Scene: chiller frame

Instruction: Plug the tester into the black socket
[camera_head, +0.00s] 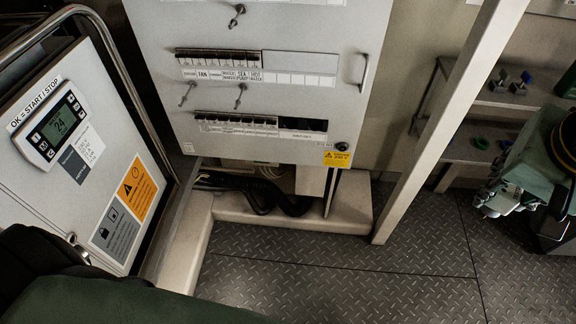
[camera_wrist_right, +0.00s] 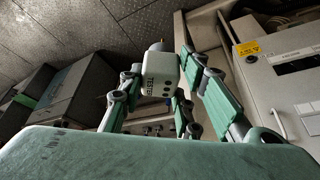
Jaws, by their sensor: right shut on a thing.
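The black socket (camera_head: 342,146) is a small round fitting at the lower right corner of the grey cabinet front, just above a yellow warning label. The tester (camera_wrist_right: 160,76) is a pale block lettered TESTER with dark holes in its face, seen in the right wrist view. My right gripper (camera_wrist_right: 157,98) is shut on it, with green-padded fingers on both sides. In the head view my right gripper (camera_head: 497,203) is at the right edge, well to the right of the socket and apart from it. The tester cannot be made out clearly there. My left gripper is out of view.
The grey cabinet (camera_head: 270,100) has rows of breakers and a handle. A slanted metal post (camera_head: 445,125) stands between it and my right gripper. A shelf (camera_head: 480,150) with small knobs is behind. A control door (camera_head: 85,150) is at left. The ribbed floor (camera_head: 340,265) is clear.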

